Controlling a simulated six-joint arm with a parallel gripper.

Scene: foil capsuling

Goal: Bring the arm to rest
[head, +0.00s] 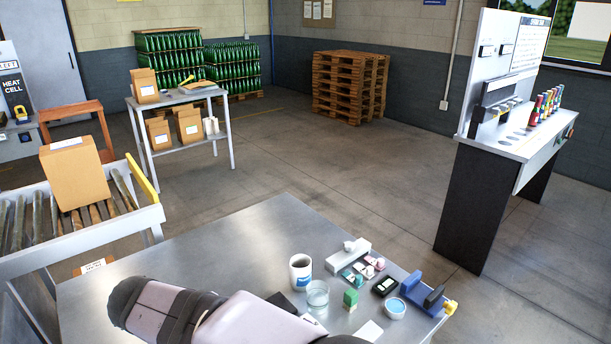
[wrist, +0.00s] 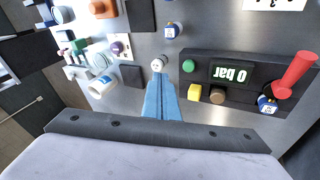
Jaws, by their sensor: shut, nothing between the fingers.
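My arm (head: 190,312) shows at the bottom of the head view, reaching along the front of the metal table (head: 150,262). The gripper itself is out of the head view. In the wrist view my gripper (wrist: 159,80) points at a grey metal surface, its blue fingers together with nothing between them. A small white round knob (wrist: 158,64) shows right at the fingertips; I cannot tell whether they touch it.
In the wrist view a dark panel (wrist: 228,72) with a display, buttons and a red lever (wrist: 295,75) is right of my fingers; a white mug (wrist: 102,87) lies left. In the head view, a mug (head: 300,270), glass (head: 317,297) and small items crowd the table's right side.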

